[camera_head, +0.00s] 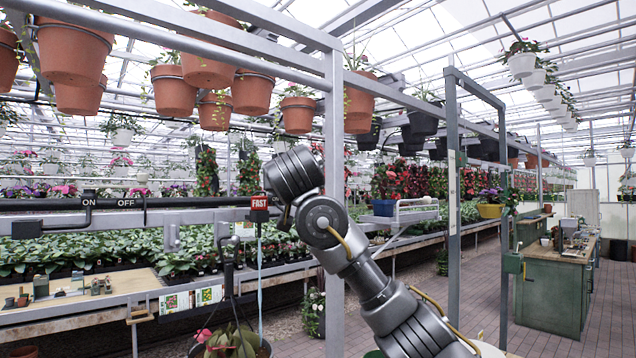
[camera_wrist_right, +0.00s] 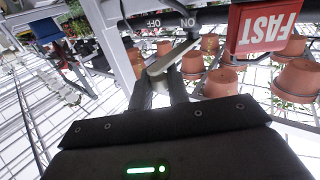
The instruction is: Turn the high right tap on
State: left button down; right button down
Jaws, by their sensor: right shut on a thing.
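In the right wrist view a grey metal tap handle (camera_wrist_right: 176,57) is between the two fingers of my right gripper (camera_wrist_right: 160,78). The gripper is shut on it. The handle slants up toward a dark pipe (camera_wrist_right: 208,15) with upside-down ON and OFF lettering. In the head view my right arm reaches up across the middle, and its wrist hides the gripper and this tap. Another dark tap handle (camera_head: 88,212) hangs from the dark pipe (camera_head: 60,204) at the left, beside ON and OFF lettering. My left gripper is in neither view.
A red FAST box (camera_head: 259,203) is just left of my wrist and shows close to the gripper in the wrist view (camera_wrist_right: 265,27). A grey metal post (camera_head: 334,130) stands behind my arm. Terracotta pots (camera_head: 174,95) hang overhead. A green workbench (camera_head: 553,290) stands right, beside a clear brick aisle.

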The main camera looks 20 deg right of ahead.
jog(key=shift+s+a+r, duration=0.1)
jog(key=shift+a+r, duration=0.05)
jog(key=shift+r, duration=0.05)
dwell(0.3)
jog(key=c, duration=1.8)
grip_release()
jog(key=o, duration=0.4)
jog(key=shift+w+a+f, duration=0.1)
jog(key=shift+w+a, duration=0.1)
jog(key=shift+w, duration=0.05)
jog(key=shift+s+d, duration=0.1)
jog(key=shift+s+f+b, duration=0.15)
jog(key=shift+s+b, duration=0.1)
jog(key=shift+b, duration=0.05)
jog(key=b+v, duration=0.1)
jog(key=v, duration=0.2)
jog(key=b+v, duration=0.2)
jog(key=v, duration=0.1)
jog(key=b+v, duration=0.2)
jog(key=v, duration=0.2)
jog(key=shift+a, duration=0.3)
